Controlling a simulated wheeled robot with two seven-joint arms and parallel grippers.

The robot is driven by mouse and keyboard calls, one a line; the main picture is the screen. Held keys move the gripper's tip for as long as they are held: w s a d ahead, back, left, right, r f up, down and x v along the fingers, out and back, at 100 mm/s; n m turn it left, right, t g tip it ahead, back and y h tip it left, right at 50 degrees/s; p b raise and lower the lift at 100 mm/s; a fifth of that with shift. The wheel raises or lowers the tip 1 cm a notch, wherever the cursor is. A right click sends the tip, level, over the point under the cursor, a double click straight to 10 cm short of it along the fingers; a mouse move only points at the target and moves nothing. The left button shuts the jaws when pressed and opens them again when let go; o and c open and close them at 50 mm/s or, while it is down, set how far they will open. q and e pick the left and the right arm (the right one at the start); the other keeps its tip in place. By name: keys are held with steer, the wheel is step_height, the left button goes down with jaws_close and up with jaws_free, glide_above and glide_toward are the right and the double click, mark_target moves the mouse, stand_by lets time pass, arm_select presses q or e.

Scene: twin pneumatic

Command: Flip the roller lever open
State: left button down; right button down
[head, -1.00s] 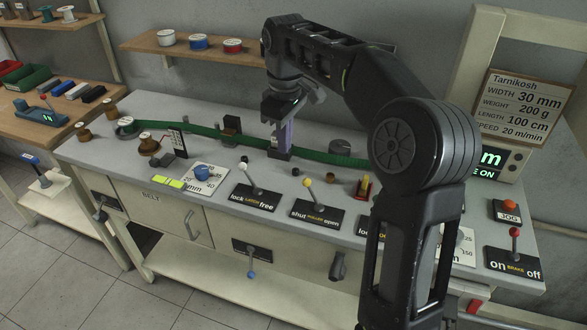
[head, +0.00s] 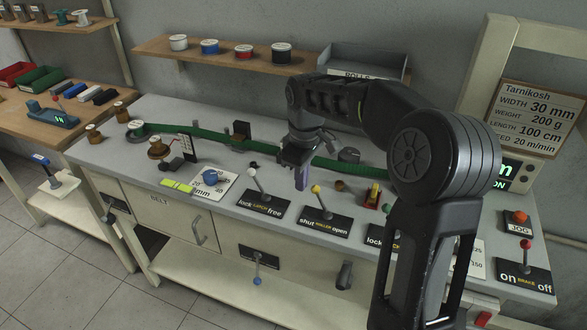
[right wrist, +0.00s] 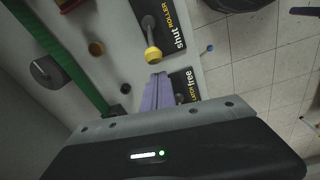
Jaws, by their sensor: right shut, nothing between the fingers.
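The roller lever has a yellow knob (head: 316,189) on a grey stem that leans toward the "shut" side of its black plate (head: 325,222), marked shut ROLLER open. My right gripper (head: 301,182) has its purple fingers shut, empty and pointing down, just left of the yellow knob. In the right wrist view the shut fingers (right wrist: 157,92) lie close to the yellow knob (right wrist: 153,54), with a small gap showing in that picture. My left gripper is not in view.
The white-knobbed latch lever (head: 253,168) stands just left of the fingers. The green belt (head: 208,141) runs behind. A red-yellow part (head: 373,197) and another lever plate (head: 385,238) lie to the right, partly behind my right arm.

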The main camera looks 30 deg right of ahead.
steer(key=shift+s+d+r, duration=0.2)
steer(key=shift+s+d, duration=0.05)
steer(key=shift+s, duration=0.35)
